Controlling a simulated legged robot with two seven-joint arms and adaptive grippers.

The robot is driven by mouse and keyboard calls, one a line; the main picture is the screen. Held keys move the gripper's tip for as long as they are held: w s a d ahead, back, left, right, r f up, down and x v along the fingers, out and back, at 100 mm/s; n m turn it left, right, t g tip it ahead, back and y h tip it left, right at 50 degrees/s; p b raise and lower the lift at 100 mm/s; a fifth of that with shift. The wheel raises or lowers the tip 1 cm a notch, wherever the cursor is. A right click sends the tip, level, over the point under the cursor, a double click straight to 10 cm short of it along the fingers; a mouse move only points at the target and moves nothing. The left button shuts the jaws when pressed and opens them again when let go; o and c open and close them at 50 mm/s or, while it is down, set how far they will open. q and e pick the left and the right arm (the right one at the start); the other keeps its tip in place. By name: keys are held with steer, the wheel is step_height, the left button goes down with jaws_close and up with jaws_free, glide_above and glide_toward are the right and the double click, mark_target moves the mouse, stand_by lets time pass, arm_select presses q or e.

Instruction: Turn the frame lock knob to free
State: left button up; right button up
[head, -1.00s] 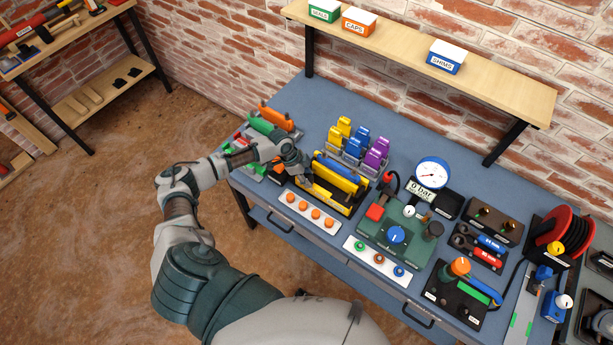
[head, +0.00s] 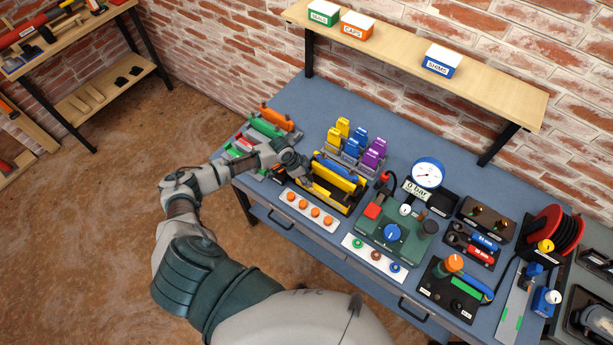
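A black and yellow frame (head: 326,199) holding yellow and blue cylinders sits near the bench's front, left of centre. My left gripper (head: 307,181) is at the left end of this frame, pointing down. The gripper is small and partly hidden by its own wrist, so I cannot tell whether its fingers are open or touching anything. No knob can be read as the frame lock knob; the gripper may hide it. A blue knob (head: 392,232) with a white mark is on the green unit (head: 376,223). An orange knob (head: 453,263) is on a black base. My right gripper is not in view.
A white strip with orange buttons (head: 310,209) lies in front of the frame. Yellow, blue and purple blocks (head: 358,146) stand behind it. A pressure gauge (head: 428,174) and a red reel (head: 555,230) are to the right. A shelf (head: 480,85) overhangs the bench's back.

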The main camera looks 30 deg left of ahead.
arm_select(q)
steer(key=shift+o, duration=0.2)
steer(key=v, duration=1.1)
steer(key=shift+a+r, duration=0.25)
steer(key=shift+r, duration=0.1)
